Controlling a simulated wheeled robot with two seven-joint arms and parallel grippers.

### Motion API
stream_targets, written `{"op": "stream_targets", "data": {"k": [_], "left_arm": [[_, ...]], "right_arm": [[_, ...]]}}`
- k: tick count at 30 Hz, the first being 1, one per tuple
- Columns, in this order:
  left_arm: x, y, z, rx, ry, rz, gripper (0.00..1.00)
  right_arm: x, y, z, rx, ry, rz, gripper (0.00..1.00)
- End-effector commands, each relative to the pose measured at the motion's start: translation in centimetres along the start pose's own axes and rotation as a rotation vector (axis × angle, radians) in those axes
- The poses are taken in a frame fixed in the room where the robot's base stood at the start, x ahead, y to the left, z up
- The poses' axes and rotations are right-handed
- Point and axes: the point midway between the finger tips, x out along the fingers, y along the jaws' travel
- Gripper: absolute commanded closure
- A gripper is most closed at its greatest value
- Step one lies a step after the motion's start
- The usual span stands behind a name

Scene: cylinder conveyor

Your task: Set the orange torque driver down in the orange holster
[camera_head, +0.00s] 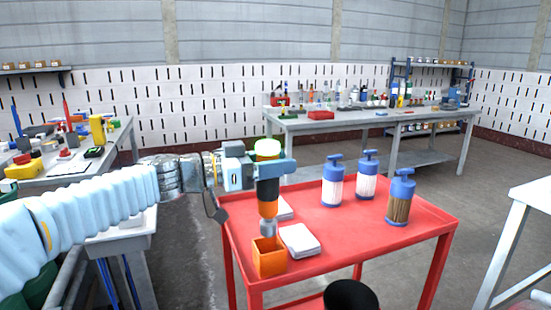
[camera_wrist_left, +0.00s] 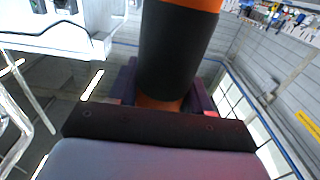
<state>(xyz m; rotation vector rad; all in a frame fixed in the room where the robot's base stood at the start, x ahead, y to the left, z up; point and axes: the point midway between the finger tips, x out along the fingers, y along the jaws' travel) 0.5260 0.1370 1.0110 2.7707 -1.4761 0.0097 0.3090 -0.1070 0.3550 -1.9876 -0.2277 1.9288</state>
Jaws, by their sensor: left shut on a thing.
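The orange torque driver (camera_head: 268,207) has a black grip, a green-and-white top and a grey metal tip. My left gripper (camera_head: 268,168) is shut on it and holds it upright. The driver's black and orange body also fills the middle of the left wrist view (camera_wrist_left: 178,50). The orange holster (camera_head: 270,262) is an open square box at the front left of the red table (camera_head: 350,250). The driver's tip shows directly above the holster's opening, at its rear edge; I cannot tell whether it is inside. My right gripper is not in view.
Stacked white cloths (camera_head: 299,240) lie right beside the holster. Three blue-topped containers (camera_head: 332,183) stand further back on the red table. A black round object (camera_head: 350,296) shows at the bottom edge. The table's front right is clear.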

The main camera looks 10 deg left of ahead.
Motion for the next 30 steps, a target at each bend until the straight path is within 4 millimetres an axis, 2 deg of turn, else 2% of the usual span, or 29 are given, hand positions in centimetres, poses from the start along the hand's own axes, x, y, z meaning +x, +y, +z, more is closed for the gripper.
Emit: {"op": "stream_targets", "data": {"k": [13, 30], "left_arm": [[0.0, 0.0, 0.0, 0.001, 0.002, 0.000, 1.00], [0.0, 0.1, 2.8, 0.001, 0.002, 0.000, 1.00]], "right_arm": [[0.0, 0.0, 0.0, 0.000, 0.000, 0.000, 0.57], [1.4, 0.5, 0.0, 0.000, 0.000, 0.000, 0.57]]}}
